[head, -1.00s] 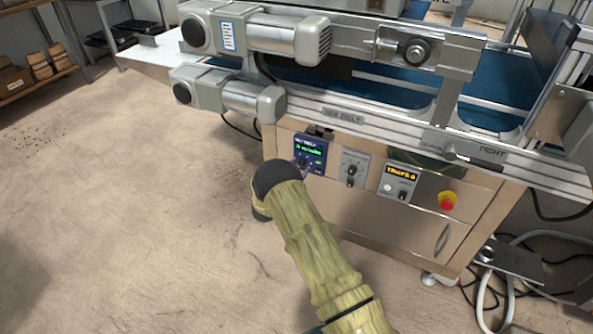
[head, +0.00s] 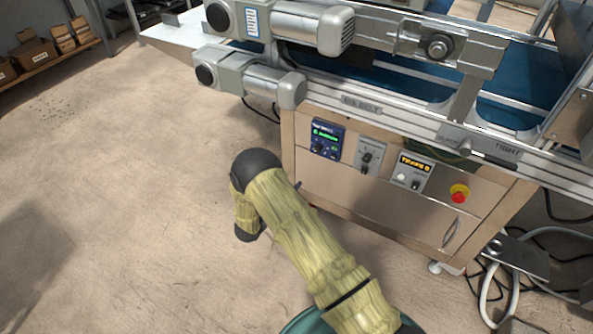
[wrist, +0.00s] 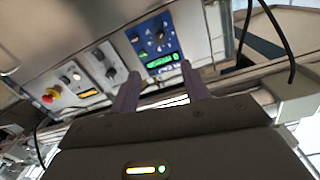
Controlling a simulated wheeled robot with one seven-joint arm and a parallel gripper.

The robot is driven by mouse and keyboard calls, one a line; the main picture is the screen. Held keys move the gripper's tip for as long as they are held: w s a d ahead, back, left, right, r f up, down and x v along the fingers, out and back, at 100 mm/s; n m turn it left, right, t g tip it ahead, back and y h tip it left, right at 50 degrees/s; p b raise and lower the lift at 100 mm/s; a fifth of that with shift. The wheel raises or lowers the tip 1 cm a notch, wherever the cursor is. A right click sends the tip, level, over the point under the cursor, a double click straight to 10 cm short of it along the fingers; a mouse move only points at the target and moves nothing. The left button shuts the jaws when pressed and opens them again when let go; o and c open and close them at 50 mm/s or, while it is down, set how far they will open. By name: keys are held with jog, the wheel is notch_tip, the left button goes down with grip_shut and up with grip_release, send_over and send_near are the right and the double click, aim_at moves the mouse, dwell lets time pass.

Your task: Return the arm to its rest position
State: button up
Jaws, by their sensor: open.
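My gripper (wrist: 160,88) shows in the wrist view, with two dark fingers held apart and nothing between them. Past the fingertips is the seeder's control panel, with a blue control unit (wrist: 157,45) and its lit green display. In the head view my arm, in a yellow-green sleeve, bends at a dark elbow in front of the machine. The gripper itself is hidden in the head view. The same blue unit (head: 325,139) is uncovered there, and my arm stands apart from it to the lower left.
The tray seeder (head: 400,190) fills the right side, with motors (head: 312,28) jutting out at its upper left. A red stop button (head: 459,195) sits on its front. Hoses and cables (head: 492,290) lie at the lower right. The floor (head: 120,190) on the left is clear.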

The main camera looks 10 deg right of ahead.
jog(key=shift+s+a, duration=0.45)
jog(key=shift+s, duration=0.15)
